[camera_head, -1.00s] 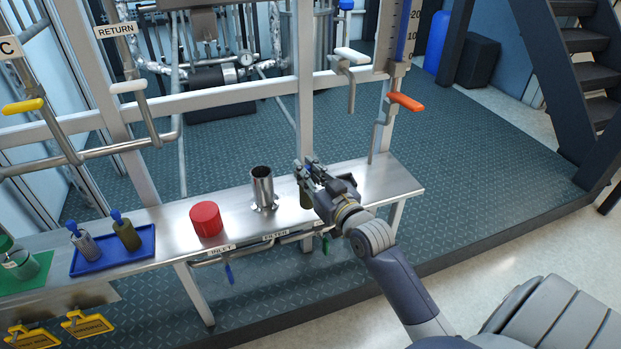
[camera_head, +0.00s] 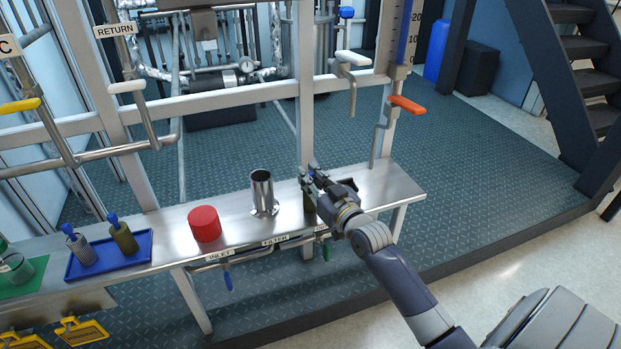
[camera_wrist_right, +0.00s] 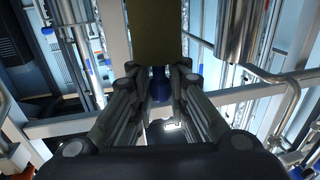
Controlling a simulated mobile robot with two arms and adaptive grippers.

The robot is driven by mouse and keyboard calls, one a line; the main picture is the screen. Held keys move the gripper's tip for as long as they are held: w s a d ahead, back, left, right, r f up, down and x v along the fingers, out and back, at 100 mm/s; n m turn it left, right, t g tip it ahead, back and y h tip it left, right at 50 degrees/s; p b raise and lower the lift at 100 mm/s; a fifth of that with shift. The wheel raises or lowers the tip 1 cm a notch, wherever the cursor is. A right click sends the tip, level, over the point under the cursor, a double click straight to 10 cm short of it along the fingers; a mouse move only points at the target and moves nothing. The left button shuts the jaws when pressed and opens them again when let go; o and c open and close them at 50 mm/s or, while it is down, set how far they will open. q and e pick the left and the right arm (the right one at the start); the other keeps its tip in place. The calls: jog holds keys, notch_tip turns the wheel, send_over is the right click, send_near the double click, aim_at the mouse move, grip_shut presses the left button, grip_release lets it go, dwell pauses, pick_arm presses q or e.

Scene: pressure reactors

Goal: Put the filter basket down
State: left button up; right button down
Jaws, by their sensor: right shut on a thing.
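My right gripper (camera_head: 312,178) is over the right part of the steel bench (camera_head: 385,187), to the right of the open steel filter housing (camera_head: 262,192). It is shut on the blue knob (camera_wrist_right: 160,85) of an olive filter basket (camera_head: 309,203). In the right wrist view the basket's olive body (camera_wrist_right: 160,35) shows beyond the fingers. In the head view the fingers partly cover the basket, which hangs upright below them. I cannot tell whether its bottom touches the bench. My left gripper is not in view.
A red cap (camera_head: 204,223) stands left of the housing. A blue tray (camera_head: 140,250) holds a grey and an olive basket, both with blue knobs. A green mat (camera_head: 35,278) lies far left. A frame post (camera_head: 306,110) rises behind the bench. The bench's right end is clear.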

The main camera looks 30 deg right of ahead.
jog(key=shift+f, duration=0.15)
jog(key=c, duration=1.5)
grip_release()
jog(key=shift+c, duration=0.2)
